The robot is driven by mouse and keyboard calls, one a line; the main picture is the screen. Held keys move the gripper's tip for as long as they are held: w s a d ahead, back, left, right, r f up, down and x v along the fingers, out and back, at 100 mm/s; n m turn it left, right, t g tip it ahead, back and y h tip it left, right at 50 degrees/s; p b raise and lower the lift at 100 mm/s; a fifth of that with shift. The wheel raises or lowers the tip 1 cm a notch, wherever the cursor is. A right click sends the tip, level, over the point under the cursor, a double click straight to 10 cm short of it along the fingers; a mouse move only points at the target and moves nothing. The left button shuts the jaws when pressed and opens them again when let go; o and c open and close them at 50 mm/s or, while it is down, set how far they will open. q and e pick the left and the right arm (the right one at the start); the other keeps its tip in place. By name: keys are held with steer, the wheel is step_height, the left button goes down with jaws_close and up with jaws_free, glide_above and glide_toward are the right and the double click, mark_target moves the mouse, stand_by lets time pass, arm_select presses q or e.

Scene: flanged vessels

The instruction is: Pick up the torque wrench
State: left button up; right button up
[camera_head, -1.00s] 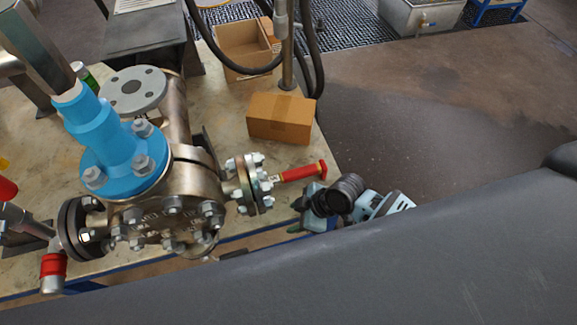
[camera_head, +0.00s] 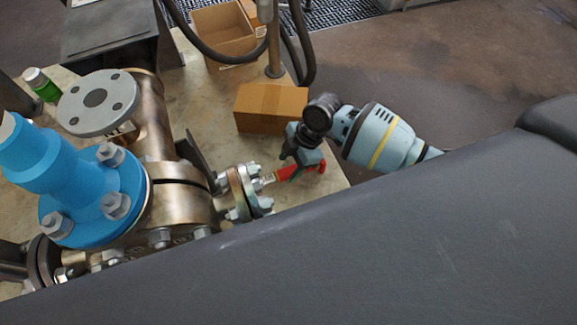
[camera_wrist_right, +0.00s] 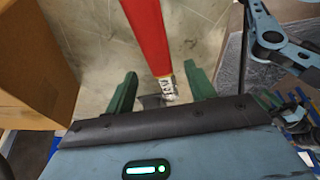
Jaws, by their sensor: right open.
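A red bar with a short silver section, which I take to be the torque wrench (camera_head: 281,174), extends to the right from beside the small bolted flange (camera_head: 243,193). I cannot tell whether it is fixed to it. My right gripper (camera_head: 303,163) is over the red bar and hides part of it. In the right wrist view, the red bar (camera_wrist_right: 148,35) runs down from the top edge, its silver section between the green fingers of my open right gripper (camera_wrist_right: 160,90). Gaps show on both sides. My left gripper is not visible in the head view.
A closed cardboard box (camera_head: 270,108) stands close behind the right gripper. The blue-capped metal vessel (camera_head: 85,195) fills the left. An open box (camera_head: 222,35), hoses and a pole stand farther back. A dark grey surface covers the lower right.

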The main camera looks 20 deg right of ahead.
mark_target(290, 171)
steer(key=shift+d+f+x, duration=0.1)
steer(key=shift+d+x, duration=0.05)
steer(key=shift+x, duration=0.6)
steer(key=shift+d+f+x, duration=0.1)
steer(key=shift+d+x, duration=0.1)
steer(key=shift+x, duration=0.6)
steer(key=shift+d+x, duration=0.15)
steer(key=shift+x, duration=0.6)
steer(key=shift+s+a+f, duration=0.1)
steer(key=shift+a+f, duration=0.1)
steer(key=shift+f, duration=0.3)
steer(key=shift+c, duration=0.3)
steer(key=c, duration=1.1)
steer(key=shift+r, duration=0.15)
